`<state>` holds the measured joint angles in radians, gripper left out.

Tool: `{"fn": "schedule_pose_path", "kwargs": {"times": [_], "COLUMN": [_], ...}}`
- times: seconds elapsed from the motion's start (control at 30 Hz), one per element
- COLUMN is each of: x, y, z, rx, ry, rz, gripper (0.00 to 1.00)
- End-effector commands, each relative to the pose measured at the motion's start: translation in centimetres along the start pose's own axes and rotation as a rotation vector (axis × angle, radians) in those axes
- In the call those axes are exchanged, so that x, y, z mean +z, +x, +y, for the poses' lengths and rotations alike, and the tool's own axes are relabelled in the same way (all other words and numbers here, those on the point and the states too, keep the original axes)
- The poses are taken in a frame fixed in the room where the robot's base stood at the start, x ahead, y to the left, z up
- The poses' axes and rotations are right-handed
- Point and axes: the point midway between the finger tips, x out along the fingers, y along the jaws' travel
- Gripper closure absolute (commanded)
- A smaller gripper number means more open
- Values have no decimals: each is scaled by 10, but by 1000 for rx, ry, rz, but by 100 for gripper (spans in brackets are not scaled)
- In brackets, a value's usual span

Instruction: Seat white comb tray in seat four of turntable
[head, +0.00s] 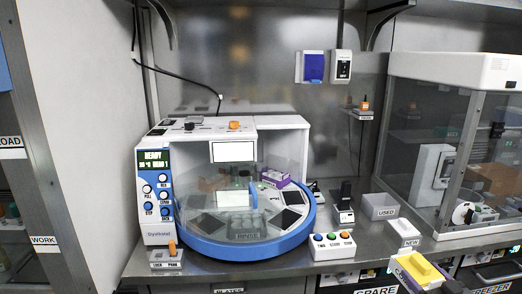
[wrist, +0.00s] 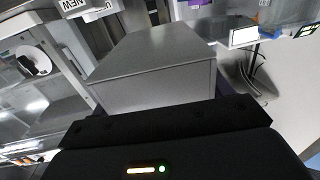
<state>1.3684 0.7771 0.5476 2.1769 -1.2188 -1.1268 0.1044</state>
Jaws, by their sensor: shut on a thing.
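The turntable (head: 235,257) is a round blue-rimmed disc in the front of a white bench machine, left of centre in the head view. Several dark seats show on it, including one at the right (head: 292,219). I cannot read which is seat four. My gripper (wrist: 165,112) is shut on a pale box-like tray (wrist: 150,85), which I take for the white comb tray.
A purple-and-white box (head: 275,178) sits at the turntable's right rear. A three-button box (head: 333,246), a USED bin (head: 380,207) and a NEW holder (head: 403,230) stand on the counter to the right. A clear-walled cabinet (head: 455,130) stands at far right.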

Motion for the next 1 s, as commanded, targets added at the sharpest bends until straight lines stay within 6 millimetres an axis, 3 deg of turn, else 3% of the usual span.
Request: {"fn": "schedule_pose_path", "kwargs": {"times": [0.37, 0.57, 0.77, 1.0], "x": [17, 32, 58, 102], "y": [30, 52, 80, 106], "z": [-33, -62, -110, -184], "rx": [-37, -59, -84, -101], "ry": [2, 5, 8, 8], "rz": [1, -1, -2, -4], "gripper": [45, 45, 45, 45]}}
